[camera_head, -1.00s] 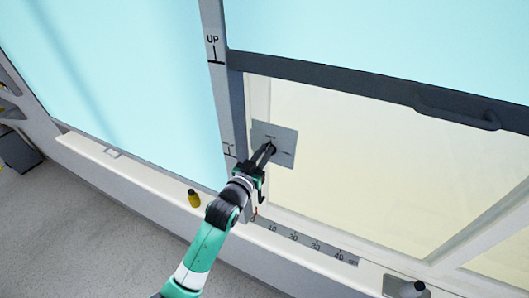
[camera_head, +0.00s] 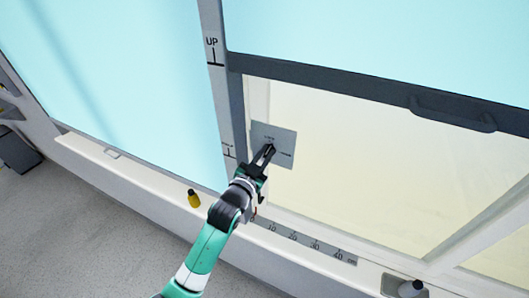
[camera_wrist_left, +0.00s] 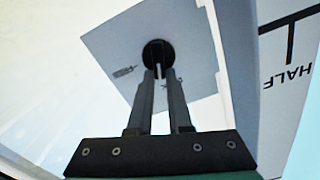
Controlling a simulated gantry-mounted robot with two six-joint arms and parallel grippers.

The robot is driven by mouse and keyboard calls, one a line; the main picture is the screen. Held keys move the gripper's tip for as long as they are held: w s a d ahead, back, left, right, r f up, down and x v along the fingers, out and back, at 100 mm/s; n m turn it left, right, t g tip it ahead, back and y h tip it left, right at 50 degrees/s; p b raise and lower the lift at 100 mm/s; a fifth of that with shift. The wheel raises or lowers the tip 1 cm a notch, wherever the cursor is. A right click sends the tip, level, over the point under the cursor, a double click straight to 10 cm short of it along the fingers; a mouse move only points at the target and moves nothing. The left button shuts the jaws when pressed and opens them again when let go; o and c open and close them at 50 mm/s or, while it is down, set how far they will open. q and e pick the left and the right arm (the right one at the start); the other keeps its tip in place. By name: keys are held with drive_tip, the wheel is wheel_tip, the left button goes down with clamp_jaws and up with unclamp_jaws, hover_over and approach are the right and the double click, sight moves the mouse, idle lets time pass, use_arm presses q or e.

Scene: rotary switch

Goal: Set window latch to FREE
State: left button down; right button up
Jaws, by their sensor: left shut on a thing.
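The window latch is a dark round knob (camera_wrist_left: 158,55) on a grey square plate (camera_head: 283,136) on the window. Small markings on the plate are too blurred to read. My left gripper (camera_head: 270,148) reaches the plate from below. In the left wrist view my left gripper (camera_wrist_left: 160,75) has its two fingers close together on the knob's handle, which is mostly hidden between the fingertips. My right gripper is in neither view.
A dark sash bar with a handle (camera_head: 455,115) runs above the plate. A ledge with a centimetre scale (camera_head: 300,240) lies below.

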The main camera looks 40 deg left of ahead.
use_arm(q)
drive_tip(key=shift+w+d+f+m+p, duration=0.2)
drive_tip(key=shift+m+p, duration=0.55)
drive_tip(key=shift+m, duration=1.6)
drive_tip(key=shift+s+d+f+m+p, duration=0.1)
drive_tip(key=shift+d+f+m+p, duration=0.45)
drive_tip(key=shift+m, duration=1.75)
drive_tip(key=shift+w+a+f+m+p, duration=0.15)
drive_tip(key=shift+m+p, duration=0.8)
drive_tip(key=shift+m, duration=1.4)
drive_tip(key=c, duration=0.8)
unclamp_jaws()
drive_tip(key=shift+c, duration=0.2)
drive_tip(key=shift+s, duration=0.1)
